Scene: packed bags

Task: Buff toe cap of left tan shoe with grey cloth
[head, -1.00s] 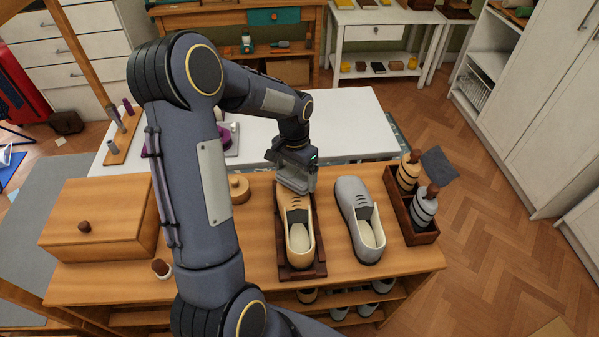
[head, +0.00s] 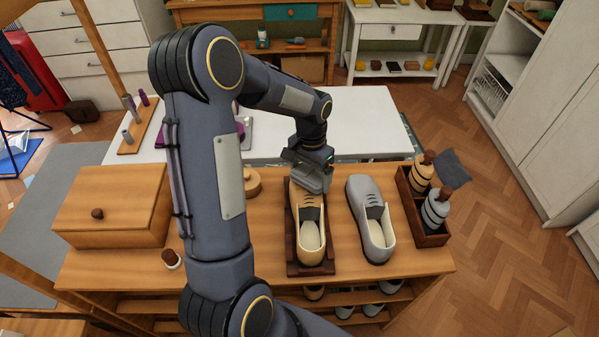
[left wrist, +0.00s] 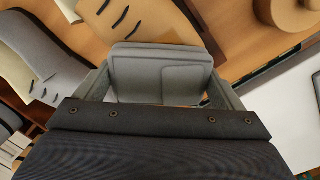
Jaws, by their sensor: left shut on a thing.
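The tan shoe (head: 299,211) sits on a dark wooden stand (head: 327,265) on the workbench, toe pointing away from me. My left gripper (head: 313,182) is over the shoe's toe end and hides part of the toe cap. It is shut on the grey cloth, which shows as a folded grey pad between the fingers in the left wrist view (left wrist: 160,75). The tan shoe upper (left wrist: 160,22) lies just beyond the pad there. I cannot tell whether the cloth touches the leather. My right gripper is not in view.
A grey shoe (head: 357,192) stands just right of the tan one. A wooden box (head: 110,200) and a round wooden lid (head: 253,185) are on the left.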

